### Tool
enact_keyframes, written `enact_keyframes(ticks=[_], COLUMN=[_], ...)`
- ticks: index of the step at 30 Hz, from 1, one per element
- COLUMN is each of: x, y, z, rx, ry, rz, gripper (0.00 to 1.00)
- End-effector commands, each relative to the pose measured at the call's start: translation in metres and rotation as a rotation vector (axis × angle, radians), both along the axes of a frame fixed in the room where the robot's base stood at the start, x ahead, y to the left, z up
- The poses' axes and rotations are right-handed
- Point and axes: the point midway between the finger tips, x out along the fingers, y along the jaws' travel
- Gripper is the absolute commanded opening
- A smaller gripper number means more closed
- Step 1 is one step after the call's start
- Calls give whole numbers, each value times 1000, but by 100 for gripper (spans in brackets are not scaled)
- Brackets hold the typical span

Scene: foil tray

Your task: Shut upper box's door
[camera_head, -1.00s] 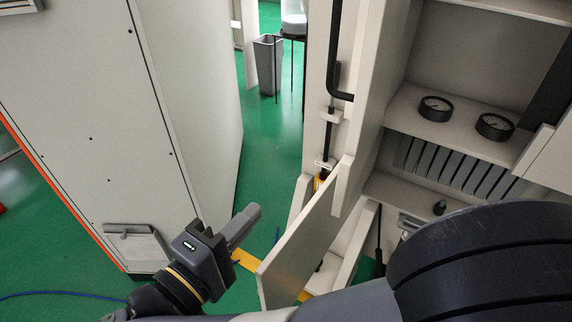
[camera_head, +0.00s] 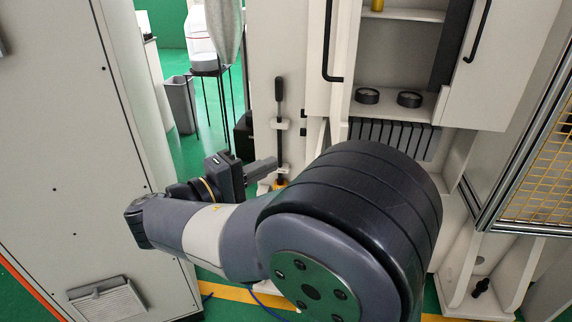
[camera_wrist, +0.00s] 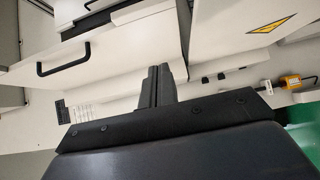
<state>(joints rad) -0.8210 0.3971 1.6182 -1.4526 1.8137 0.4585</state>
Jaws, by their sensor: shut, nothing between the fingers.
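The upper box (camera_head: 420,102) is the open cabinet section with shelves and two round gauges. Its left door (camera_head: 316,75) has a black bar handle and appears swung outward, seen at a steep angle. A right door panel (camera_head: 505,75), also with a black handle, stands at the right of the opening. My gripper (camera_head: 268,168) is shut and empty, to the left of and below the left door, apart from it as far as I can see. In the wrist view the closed fingers (camera_wrist: 158,86) point toward white panels; one panel (camera_wrist: 110,48) carries a black handle.
My arm hides the lower part of the cabinet. A tall light panel (camera_head: 60,150) fills the left side. A black lever (camera_head: 279,125) stands on the post just behind my gripper. A yellow mesh guard (camera_head: 545,170) is at the right. A grey bin (camera_head: 181,103) stands behind.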

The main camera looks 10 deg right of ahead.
Motion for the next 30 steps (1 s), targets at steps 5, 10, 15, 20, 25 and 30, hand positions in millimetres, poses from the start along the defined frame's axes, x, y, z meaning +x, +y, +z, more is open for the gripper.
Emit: enact_keyframes(ticks=[5,10,15,20,25,30], x=[15,33,48,41,38,38], y=[-26,-57,-84,-106,-116,-117], z=[2,3,2,2,1,0], rx=[-1,-1,-1,0,0,1], ry=[-1,0,1,0,0,-1], rz=[-5,-5,-4,0,0,2], gripper=[0,0,0,0,0,0])
